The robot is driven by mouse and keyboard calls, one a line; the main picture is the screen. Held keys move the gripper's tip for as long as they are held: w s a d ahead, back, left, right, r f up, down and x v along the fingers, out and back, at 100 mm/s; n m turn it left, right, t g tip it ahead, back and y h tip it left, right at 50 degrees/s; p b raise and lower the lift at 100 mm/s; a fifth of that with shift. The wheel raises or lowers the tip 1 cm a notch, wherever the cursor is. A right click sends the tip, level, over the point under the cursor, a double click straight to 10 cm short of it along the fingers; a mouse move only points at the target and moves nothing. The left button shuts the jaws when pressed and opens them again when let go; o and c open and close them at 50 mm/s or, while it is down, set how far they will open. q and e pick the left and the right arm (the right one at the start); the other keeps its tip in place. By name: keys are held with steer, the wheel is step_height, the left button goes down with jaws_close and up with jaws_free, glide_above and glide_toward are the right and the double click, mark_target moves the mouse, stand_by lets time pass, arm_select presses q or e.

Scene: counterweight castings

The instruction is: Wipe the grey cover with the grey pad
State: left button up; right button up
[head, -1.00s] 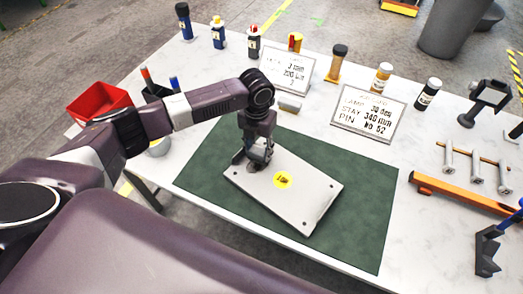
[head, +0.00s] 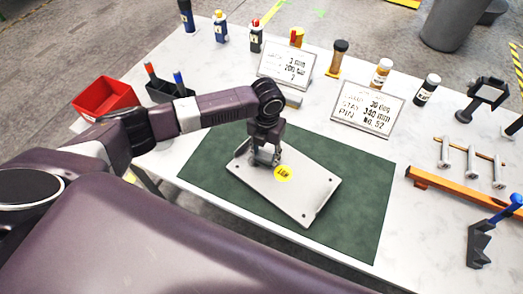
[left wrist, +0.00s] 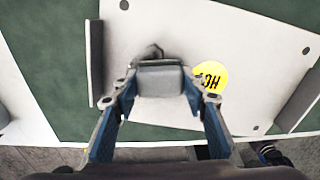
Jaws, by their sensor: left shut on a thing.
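The grey cover (head: 311,194) is a flat plate with dark holes near its corners and a round yellow sticker (head: 283,173). It lies askew on a dark green mat (head: 360,220). My left gripper (head: 265,158) is over the cover's upper left part, beside the sticker. In the left wrist view it is shut on the grey pad (left wrist: 160,79), a small block between the fingertips. The pad is at the cover's face; I cannot tell whether it touches. A small dark knob or mark shows just beyond the pad. My right gripper is out of view.
Two written signs (head: 368,108) and several bottles stand along the back. A red bin (head: 103,97) and a dark pen holder are at left. The mat right of the cover is clear.

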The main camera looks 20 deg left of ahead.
mark_target(252, 158)
arm_select(q)
steer(key=shift+s+d+f+p, duration=0.1)
steer(key=shift+s+d+p, duration=0.3)
steer(key=shift+d, duration=0.45)
steer(key=shift+s+d, duration=0.2)
steer(key=shift+d, duration=0.65)
steer(key=shift+s+a+r+p, duration=0.25)
steer(key=shift+s+p, duration=0.4)
steer(key=shift+p, duration=0.4)
steer(key=shift+w+a+f, duration=0.1)
steer(key=shift+w+a, duration=0.1)
steer(key=shift+a, duration=0.45)
steer(key=shift+w+a, duration=0.2)
steer(key=shift+a, duration=0.5)
steer(key=shift+w+a+f, duration=0.1)
steer(key=shift+w+a, duration=0.1)
steer(key=shift+a, duration=0.45)
steer(key=shift+w+a+f+b, duration=0.1)
steer(key=shift+w+a+b, duration=0.1)
steer(key=shift+a, duration=0.7)
steer(key=shift+w+a+b, duration=0.1)
steer(key=shift+w+a, duration=0.1)
steer(key=shift+a, duration=0.65)
